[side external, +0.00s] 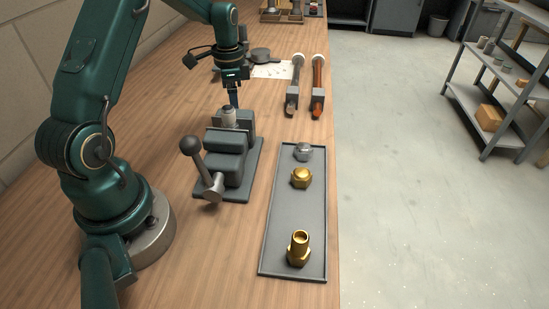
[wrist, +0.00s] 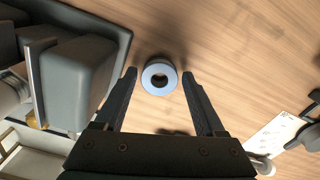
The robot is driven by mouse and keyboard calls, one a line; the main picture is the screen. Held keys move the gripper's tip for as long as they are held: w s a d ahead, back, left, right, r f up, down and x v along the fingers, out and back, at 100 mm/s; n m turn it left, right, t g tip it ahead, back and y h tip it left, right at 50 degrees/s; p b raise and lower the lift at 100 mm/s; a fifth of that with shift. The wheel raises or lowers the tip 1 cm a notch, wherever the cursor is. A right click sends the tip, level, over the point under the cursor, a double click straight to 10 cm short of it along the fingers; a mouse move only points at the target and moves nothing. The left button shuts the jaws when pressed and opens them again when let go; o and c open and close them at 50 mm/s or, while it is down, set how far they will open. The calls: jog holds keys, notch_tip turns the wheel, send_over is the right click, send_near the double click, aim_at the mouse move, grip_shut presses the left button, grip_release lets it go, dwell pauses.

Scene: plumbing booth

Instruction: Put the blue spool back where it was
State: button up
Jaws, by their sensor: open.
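The blue spool (wrist: 148,80) shows in the wrist view as a pale blue ring with a dark central hole, over the wooden bench top. My gripper (wrist: 160,74) is open, with one dark finger on each side of the spool and a visible gap at each. In the side view my gripper (side external: 234,84) points down just behind the vise (side external: 230,155). A small blue patch shows below it there, but I cannot tell whether it is the spool. A pale cylindrical part (side external: 229,116) stands at the vise's far end.
The vise body (wrist: 75,75) is close on the left in the wrist view. A grey tray (side external: 290,220) holds a silver fitting (side external: 303,152) and two brass fittings. Two long tools (side external: 318,88) and a white paper sheet (side external: 272,71) lie beyond the vise.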

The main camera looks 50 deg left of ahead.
notch_tip(320, 180, up, 11)
jog(key=s+d+r+n+t, duration=0.1)
jog(key=s+d+r, duration=0.2)
jog(key=d, duration=0.3)
jog(key=s+d+r+n+t, duration=0.1)
jog(key=s+d+r+t, duration=0.15)
jog(key=d, duration=0.35)
jog(key=s+d+f+n+t, duration=0.2)
jog(key=s+d+n, duration=0.1)
jog(key=s+d, duration=0.4)
jog(key=shift+s+d+f, duration=0.15)
jog(key=shift+s+f, duration=0.15)
jog(key=shift+s, duration=0.75)
